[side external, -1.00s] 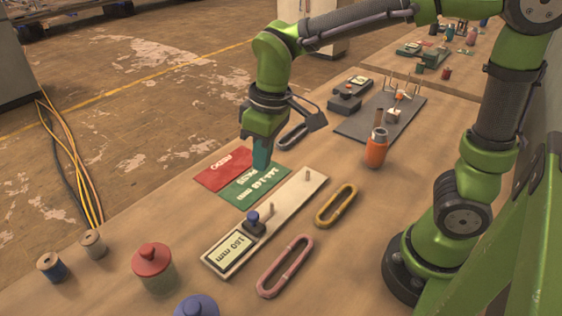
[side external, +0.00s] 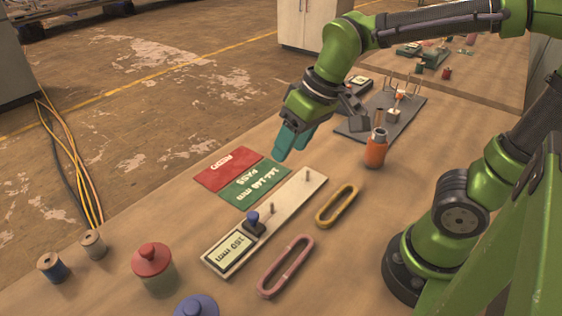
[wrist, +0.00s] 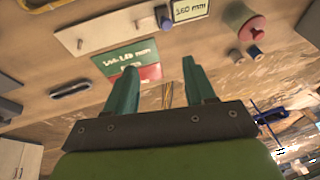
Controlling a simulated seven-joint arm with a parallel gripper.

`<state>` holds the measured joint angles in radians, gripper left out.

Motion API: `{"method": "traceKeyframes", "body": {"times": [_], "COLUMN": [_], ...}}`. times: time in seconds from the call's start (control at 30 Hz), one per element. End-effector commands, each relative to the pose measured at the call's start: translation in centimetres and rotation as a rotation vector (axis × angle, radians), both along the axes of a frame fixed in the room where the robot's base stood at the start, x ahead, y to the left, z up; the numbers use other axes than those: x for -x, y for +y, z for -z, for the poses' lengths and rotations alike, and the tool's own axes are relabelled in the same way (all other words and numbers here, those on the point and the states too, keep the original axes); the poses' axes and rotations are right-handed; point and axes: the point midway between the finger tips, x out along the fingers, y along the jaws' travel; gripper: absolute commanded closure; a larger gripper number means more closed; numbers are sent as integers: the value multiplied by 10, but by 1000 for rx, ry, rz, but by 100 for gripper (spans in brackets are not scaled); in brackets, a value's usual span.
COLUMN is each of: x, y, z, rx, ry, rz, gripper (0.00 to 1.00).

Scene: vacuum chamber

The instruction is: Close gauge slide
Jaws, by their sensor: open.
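The gauge (side external: 283,205) is a long pale plate on the bench with a display (side external: 228,252) reading 160 mm at its near end. Its slide (side external: 253,224), a dark block with a blue knob, sits beside the display. One upright pin stands close to the slide and another near the far end.
A red card (side external: 227,168) and a green PASS card (side external: 255,184) lie left of the gauge. A pink ring (side external: 286,266) and a yellow ring (side external: 337,205) lie to its right. An orange container (side external: 376,149) stands behind. Red-lidded jar (side external: 153,265) and spools stand at front left.

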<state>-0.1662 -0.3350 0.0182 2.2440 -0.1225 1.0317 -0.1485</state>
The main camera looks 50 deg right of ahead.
Motion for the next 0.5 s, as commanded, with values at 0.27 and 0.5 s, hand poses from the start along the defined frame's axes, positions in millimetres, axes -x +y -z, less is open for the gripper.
{"method": "traceKeyframes", "body": {"times": [0.27,0.5], "x": [-54,-66], "y": [50,53], "z": [20,7], "rx": [222,301], "ry": [200,235], "rz": [-527,-772], "gripper": [46,46]}}
